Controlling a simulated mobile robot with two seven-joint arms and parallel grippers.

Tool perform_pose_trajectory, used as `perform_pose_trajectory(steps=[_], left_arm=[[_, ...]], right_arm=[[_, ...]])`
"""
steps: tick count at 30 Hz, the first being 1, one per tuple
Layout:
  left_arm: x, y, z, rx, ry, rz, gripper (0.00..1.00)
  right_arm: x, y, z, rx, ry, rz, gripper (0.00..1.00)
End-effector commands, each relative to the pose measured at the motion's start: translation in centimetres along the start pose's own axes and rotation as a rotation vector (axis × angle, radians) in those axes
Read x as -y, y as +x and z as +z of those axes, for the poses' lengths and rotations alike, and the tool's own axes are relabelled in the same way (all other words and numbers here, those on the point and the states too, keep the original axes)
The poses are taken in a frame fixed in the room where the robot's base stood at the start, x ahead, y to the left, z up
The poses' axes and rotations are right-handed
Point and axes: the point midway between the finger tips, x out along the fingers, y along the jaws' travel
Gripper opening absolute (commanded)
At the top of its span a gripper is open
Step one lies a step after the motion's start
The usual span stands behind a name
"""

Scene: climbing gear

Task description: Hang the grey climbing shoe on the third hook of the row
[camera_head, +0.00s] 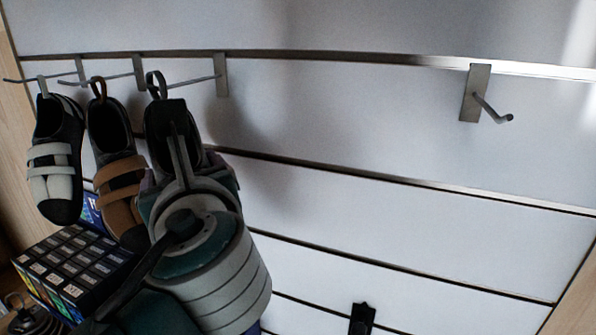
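Three shoes hang at the left. One with pale grey straps (48,170) is at the first hook (80,68), and a brown-strapped one (118,180) is at the second hook (139,72). The third, dark shoe (157,130) is upright, mostly hidden by my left arm. Its heel loop (156,84) is at the outer end of the third hook (221,75); I cannot tell if it is fully around the rod. My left gripper (174,112) is at this shoe's heel, its grip unclear. A black tip at the bottom, apparently my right gripper (362,318), is barely in view.
A separate hook (474,93) at the right is empty. Stacked small boxes (75,268) stand below the shoes at the left. The white slatted wall (380,150) is bare between the third hook and the right hook.

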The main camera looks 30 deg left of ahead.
Motion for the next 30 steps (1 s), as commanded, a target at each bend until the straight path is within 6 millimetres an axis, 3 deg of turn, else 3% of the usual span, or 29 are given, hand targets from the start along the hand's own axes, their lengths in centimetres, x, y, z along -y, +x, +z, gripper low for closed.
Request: perform_pose_trajectory(steps=[13,30], left_arm=[[2.2,2.0,-0.3,0.002,-0.001,-0.001,0.11],[3.0,3.0,-1.3,0.002,0.0,0.0,0.11]], right_arm=[[0.1,2.2,0.7,0.001,-0.001,0.0,0.5],[0.1,2.3,0.7,0.0,0.0,0.0,0.5]])
